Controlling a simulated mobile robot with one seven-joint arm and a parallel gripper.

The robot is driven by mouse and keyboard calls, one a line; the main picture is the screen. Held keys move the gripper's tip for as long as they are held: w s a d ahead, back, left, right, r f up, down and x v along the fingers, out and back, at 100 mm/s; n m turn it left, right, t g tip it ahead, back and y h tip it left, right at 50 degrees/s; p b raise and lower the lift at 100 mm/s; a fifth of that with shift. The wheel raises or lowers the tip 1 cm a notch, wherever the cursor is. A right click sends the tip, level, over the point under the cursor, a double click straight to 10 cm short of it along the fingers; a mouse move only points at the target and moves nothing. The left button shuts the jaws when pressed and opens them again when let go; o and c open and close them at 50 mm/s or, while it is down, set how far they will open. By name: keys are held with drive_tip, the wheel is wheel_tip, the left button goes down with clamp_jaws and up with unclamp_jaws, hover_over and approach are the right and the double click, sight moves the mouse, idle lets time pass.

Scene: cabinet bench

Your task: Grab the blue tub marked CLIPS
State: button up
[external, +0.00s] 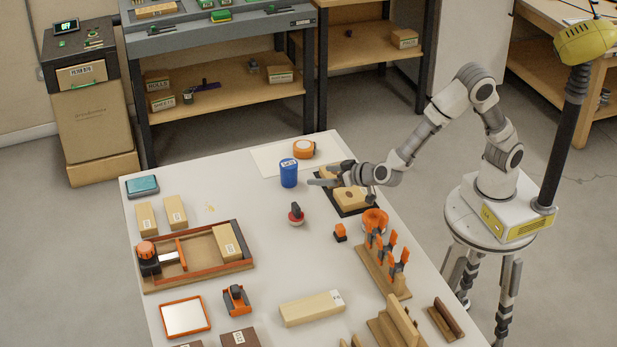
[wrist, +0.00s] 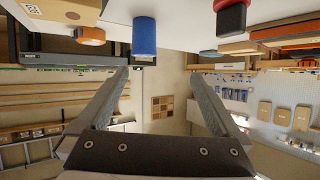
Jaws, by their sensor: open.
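The blue tub (external: 288,173) stands upright on the white table, toward its far side, with a pale label on its top; the lettering is too small to read. In the wrist view the blue tub (wrist: 145,37) shows at the upper left of centre, in an upside-down picture. My gripper (external: 318,182) is just right of the tub in the external view, low over the table and apart from it. In the wrist view my gripper (wrist: 160,95) has its two fingers spread wide, with nothing between them.
An orange tape-like roll (external: 303,149) lies behind the tub. A red-and-black stamp-like object (external: 296,214) stands in front of it. A dark tray with a wooden block (external: 350,198) lies under my wrist. The table left of the tub is mostly clear.

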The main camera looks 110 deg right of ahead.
sight(289, 168)
drive_tip(key=shift+m+g+h, duration=0.3)
drive_tip(key=shift+g+h, duration=0.2)
drive_tip(key=shift+h, duration=0.1)
drive_tip(key=b+x, duration=0.1)
drive_tip(key=x, duration=0.3)
drive_tip(key=s+b+x, duration=0.1)
drive_tip(key=x, duration=0.3)
drive_tip(key=b+x, duration=0.1)
drive_tip(key=x, duration=0.4)
drive_tip(key=shift+s+d+f, duration=0.15)
drive_tip(key=shift+s+d, duration=0.15)
drive_tip(key=shift+d, duration=0.05)
drive_tip(key=b+x, duration=0.2)
drive_tip(key=x, duration=0.2)
drive_tip(key=shift+f, duration=0.2)
drive_tip(key=shift+w+d+f, duration=0.1)
drive_tip(key=shift+w+d, duration=0.2)
drive_tip(key=shift+d, duration=0.2)
drive_tip(key=c, duration=1.3)
drive_tip(key=shift+c, duration=0.9)
